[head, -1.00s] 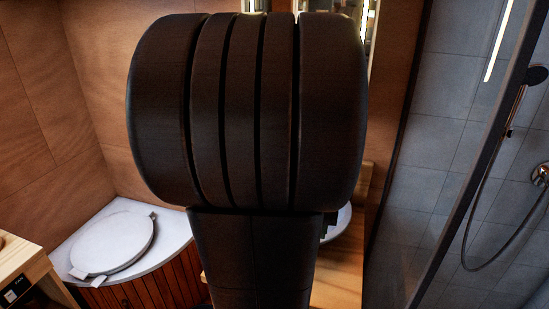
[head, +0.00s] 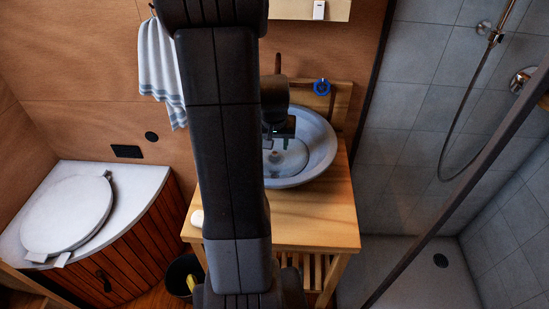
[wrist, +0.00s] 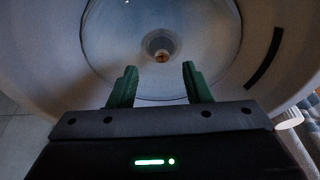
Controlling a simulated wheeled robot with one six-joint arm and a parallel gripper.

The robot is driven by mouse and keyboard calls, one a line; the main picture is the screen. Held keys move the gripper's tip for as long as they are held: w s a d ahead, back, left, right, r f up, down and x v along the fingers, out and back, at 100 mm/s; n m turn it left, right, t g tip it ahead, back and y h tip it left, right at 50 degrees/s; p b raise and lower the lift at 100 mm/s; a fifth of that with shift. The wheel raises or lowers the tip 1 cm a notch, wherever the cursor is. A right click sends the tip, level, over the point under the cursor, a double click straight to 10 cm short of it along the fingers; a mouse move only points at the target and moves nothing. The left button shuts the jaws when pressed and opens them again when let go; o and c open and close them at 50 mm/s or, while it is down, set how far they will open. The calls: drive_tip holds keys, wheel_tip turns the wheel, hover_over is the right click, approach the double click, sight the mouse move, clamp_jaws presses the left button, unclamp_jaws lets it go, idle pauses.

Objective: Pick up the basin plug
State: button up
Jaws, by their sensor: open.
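The basin plug (wrist: 160,43) appears as a small round piece with a pale rim and a brownish centre at the bottom of the basin (wrist: 110,45). I cannot clearly tell it from the drain around it. In the head view, a small grey piece (head: 275,157) shows low in the round grey basin (head: 322,157). My gripper (wrist: 159,68) points down into the basin, its green fingers apart and nothing between them. The plug lies beyond the fingertips, roughly centred between them. My arm hides the left part of the basin in the head view.
The basin stands on a wooden counter (head: 320,222). A round blue object (head: 321,87) is on the wooden board behind it. A white round item (head: 197,218) is at the counter's left edge. A dark bin (head: 183,275), toilet lid (head: 68,214) and towel (head: 160,70) are left; the shower is right.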

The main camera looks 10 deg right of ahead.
sight(275, 153)
drive_tip(key=shift+w+p+x, duration=0.15)
drive_tip(key=shift+x, duration=1.25)
drive_tip(key=shift+w+p+x, duration=0.15)
drive_tip(key=shift+x, duration=1.3)
drive_tip(key=shift+r, duration=0.1)
clamp_jaws()
